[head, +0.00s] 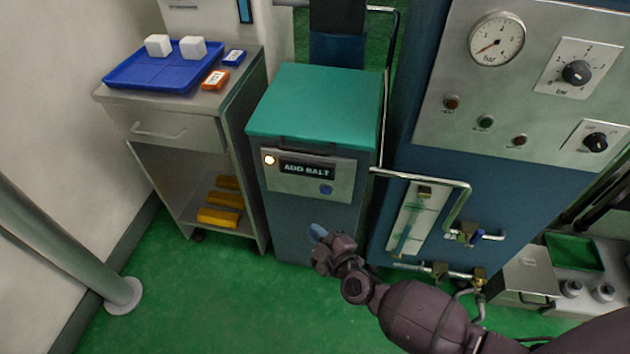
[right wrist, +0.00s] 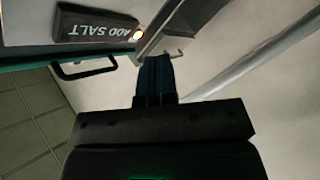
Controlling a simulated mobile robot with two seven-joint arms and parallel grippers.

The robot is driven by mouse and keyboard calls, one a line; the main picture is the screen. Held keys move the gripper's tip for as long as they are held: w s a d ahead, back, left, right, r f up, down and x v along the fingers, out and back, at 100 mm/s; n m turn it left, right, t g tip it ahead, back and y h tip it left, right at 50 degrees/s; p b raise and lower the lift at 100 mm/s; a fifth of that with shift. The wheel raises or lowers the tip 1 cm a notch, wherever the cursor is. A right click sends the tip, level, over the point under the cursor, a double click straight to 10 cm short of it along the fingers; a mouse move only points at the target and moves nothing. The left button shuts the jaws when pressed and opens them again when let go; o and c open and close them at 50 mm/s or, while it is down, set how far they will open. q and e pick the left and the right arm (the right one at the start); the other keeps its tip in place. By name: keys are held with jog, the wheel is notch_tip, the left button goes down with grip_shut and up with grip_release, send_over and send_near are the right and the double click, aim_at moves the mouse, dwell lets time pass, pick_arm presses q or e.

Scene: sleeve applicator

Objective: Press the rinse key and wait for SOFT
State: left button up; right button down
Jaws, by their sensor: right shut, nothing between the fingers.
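The softener cabinet (head: 318,225) has a closed teal lid (head: 318,105). Its grey front panel has a dark display (head: 307,170) that reads ADD SALT, a lit lamp (head: 269,160) at its left and a round blue key (head: 326,189) below right; I cannot read any label on the key. My right gripper (head: 318,233) is shut and empty, below the key in the head view and apart from the panel as far as I can tell. In the right wrist view its fingers (right wrist: 155,75) show near the upside-down display (right wrist: 95,25) and lit lamp (right wrist: 138,34). My left gripper is not in view.
A grey cart (head: 175,130) at the left holds a blue tray (head: 150,80) with two white blocks, plus small blue and orange packs. Yellow bars (head: 220,215) lie on its lower shelf. A blue machine (head: 500,190) with gauge and pipes stands at the right. Green floor is clear in front.

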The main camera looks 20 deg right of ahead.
aim_at(326, 190)
pick_arm(q)
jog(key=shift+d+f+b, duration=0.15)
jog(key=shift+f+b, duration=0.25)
jog(key=shift+b, duration=1)
pick_arm(e)
jog(key=w+d, duration=0.4)
jog(key=w, duration=0.3)
jog(key=shift+w+d, duration=0.25)
jog(key=shift+d, duration=0.15)
dwell(0.8)
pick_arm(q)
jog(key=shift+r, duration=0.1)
pick_arm(e)
jog(key=shift+w+d, duration=0.1)
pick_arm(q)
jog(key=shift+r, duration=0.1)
pick_arm(e)
jog(key=shift+w+d, duration=0.15)
jog(key=shift+w, duration=0.05)
